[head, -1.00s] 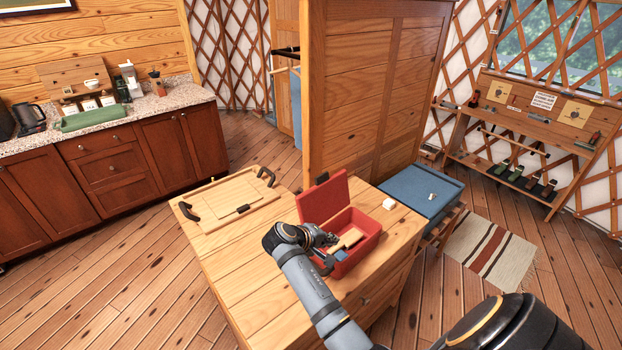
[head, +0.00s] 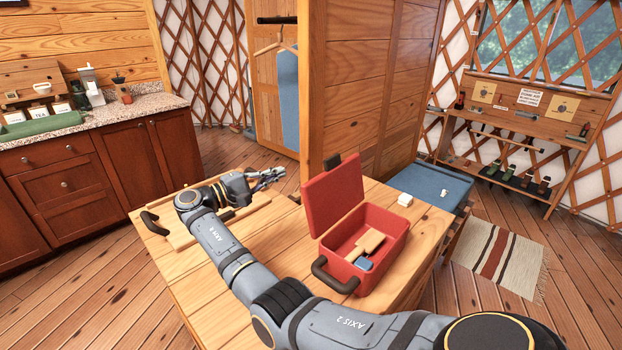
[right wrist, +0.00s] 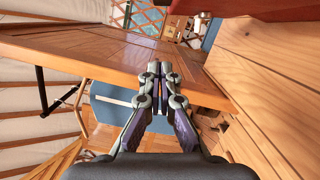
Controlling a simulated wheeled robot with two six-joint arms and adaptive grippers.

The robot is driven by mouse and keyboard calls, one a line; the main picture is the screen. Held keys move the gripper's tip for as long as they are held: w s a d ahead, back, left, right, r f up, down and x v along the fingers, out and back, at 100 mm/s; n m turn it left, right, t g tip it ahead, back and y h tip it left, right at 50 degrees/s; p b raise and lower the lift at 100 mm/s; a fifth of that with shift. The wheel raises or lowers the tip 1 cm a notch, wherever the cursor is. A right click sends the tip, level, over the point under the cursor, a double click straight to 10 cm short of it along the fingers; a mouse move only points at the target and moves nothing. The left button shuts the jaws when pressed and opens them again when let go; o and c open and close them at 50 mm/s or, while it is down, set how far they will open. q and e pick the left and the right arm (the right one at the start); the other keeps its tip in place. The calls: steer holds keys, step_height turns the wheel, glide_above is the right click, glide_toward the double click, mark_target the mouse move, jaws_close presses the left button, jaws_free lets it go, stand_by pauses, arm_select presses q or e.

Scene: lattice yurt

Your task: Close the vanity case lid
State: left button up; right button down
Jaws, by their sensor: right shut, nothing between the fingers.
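The red vanity case (head: 398,243) stands on the wooden cabinet top with its lid (head: 333,197) raised, leaning a little back. Inside lie a tan wooden piece (head: 366,243) and a small blue item (head: 364,265). A dark handle (head: 334,277) is at its front left. My right gripper (head: 279,172) is shut and empty, left of the raised lid and apart from it. In the right wrist view the closed fingers (right wrist: 161,68) point past a wooden panel, with a red surface, apparently the lid (right wrist: 225,6), at the top edge. My left gripper is not in view.
A wooden board with dark handles (head: 152,222) lies on the cabinet top under my right forearm. A tall wooden partition (head: 352,85) rises behind. A blue-topped chest (head: 432,184) stands at right.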

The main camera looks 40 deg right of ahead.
steer(key=s+d+r+p, duration=0.2)
steer(key=s+d+p, duration=0.3)
steer(key=d, duration=0.5)
steer(key=shift+s+d+p, duration=0.25)
steer(key=shift+d+p, duration=0.05)
steer(key=shift+p, duration=0.5)
